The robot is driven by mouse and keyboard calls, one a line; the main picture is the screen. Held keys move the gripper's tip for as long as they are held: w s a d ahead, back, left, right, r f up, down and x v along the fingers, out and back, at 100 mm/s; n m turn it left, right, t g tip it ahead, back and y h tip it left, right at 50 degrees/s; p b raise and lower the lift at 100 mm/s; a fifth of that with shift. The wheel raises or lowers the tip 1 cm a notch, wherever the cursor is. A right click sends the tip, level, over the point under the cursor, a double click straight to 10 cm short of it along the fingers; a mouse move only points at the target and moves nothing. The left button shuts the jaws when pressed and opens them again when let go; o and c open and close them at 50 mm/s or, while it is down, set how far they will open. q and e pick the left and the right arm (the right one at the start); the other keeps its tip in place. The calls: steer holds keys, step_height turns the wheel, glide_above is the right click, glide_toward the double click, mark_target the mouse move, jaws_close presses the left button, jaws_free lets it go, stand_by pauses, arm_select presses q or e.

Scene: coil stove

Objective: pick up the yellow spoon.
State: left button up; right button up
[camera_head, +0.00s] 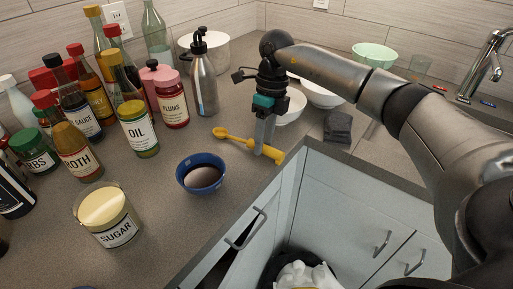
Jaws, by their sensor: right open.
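The yellow spoon (238,139) lies on the grey counter near its inner corner, with its bowl end to the left and its thicker handle end to the right. My right gripper (264,150) points down over the handle end, with its fingers at the spoon. The fingers hide a short part of the handle. The right gripper is open, and I cannot tell whether its fingers touch the spoon. My left gripper is not in view.
Several bottles and jars crowd the left, with a sugar jar (106,216) in front. White bowls and a dark cloth (338,127) lie right of the gripper.

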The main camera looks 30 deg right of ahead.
steer(key=shift+a+f, duration=0.1)
steer(key=shift+f, duration=0.4)
jaws_close()
steer(key=shift+r, duration=0.1)
stand_by(0.9)
